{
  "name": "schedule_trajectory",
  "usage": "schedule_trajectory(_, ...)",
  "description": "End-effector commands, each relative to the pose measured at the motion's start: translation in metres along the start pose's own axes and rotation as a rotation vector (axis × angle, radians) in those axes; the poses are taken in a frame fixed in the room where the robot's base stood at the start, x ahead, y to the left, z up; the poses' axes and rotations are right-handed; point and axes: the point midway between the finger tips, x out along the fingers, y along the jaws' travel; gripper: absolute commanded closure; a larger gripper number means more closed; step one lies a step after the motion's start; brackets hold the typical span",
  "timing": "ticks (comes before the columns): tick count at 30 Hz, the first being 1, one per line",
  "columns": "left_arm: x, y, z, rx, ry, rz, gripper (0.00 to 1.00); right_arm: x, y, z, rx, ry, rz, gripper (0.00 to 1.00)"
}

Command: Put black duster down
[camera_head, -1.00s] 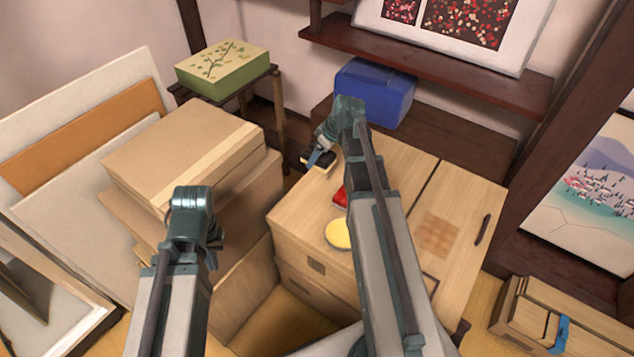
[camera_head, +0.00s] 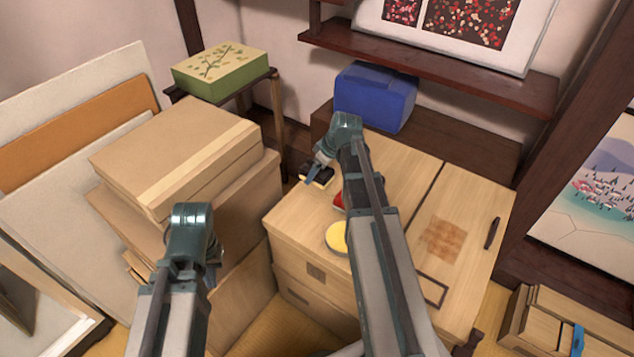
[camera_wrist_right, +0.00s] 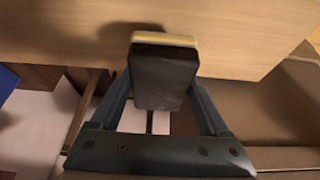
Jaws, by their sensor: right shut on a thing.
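The black duster (camera_head: 316,175), a dark block with a pale yellow layer, is at the left back edge of the wooden cabinet top (camera_head: 300,215). My right gripper (camera_head: 318,170) is shut on it. In the right wrist view the duster (camera_wrist_right: 163,78) sits between both fingers of my right gripper (camera_wrist_right: 161,95), with its yellow side toward the wooden top. Its shadow falls on the wood beside it; I cannot tell whether it touches. My left gripper (camera_head: 212,272) is low on the left by the cardboard boxes, its fingers mostly hidden behind its arm.
A yellow round thing (camera_head: 337,237) and a partly hidden red thing (camera_head: 339,201) lie on the cabinet top near my right arm. A blue box (camera_head: 375,95) stands behind. Cardboard boxes (camera_head: 175,150) stand left. The cabinet's right part is mostly clear.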

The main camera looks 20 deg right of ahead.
Motion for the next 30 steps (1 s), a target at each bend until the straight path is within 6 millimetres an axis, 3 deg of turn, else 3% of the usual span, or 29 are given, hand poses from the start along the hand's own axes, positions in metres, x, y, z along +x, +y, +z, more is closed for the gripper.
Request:
schedule_trajectory(9,0.037,0.003,-0.002,0.002,0.000,-0.005,1.00,0.034,0.000,0.014,0.000,0.000,0.000,0.65)
schedule_trajectory(22,0.040,0.002,-0.002,0.002,0.000,-0.007,1.00,0.037,0.000,0.015,0.000,0.000,0.000,0.65)
schedule_trajectory(23,0.038,0.002,-0.002,0.002,0.000,-0.007,1.00,0.035,0.000,0.015,0.000,0.000,0.000,0.15)
schedule_trajectory(26,0.037,0.002,-0.002,0.002,0.000,-0.007,1.00,0.035,0.000,0.015,0.000,0.000,0.000,0.00)
schedule_trajectory(30,0.037,0.002,-0.002,0.002,0.000,-0.007,1.00,0.035,0.000,0.015,0.000,0.000,0.000,0.00)
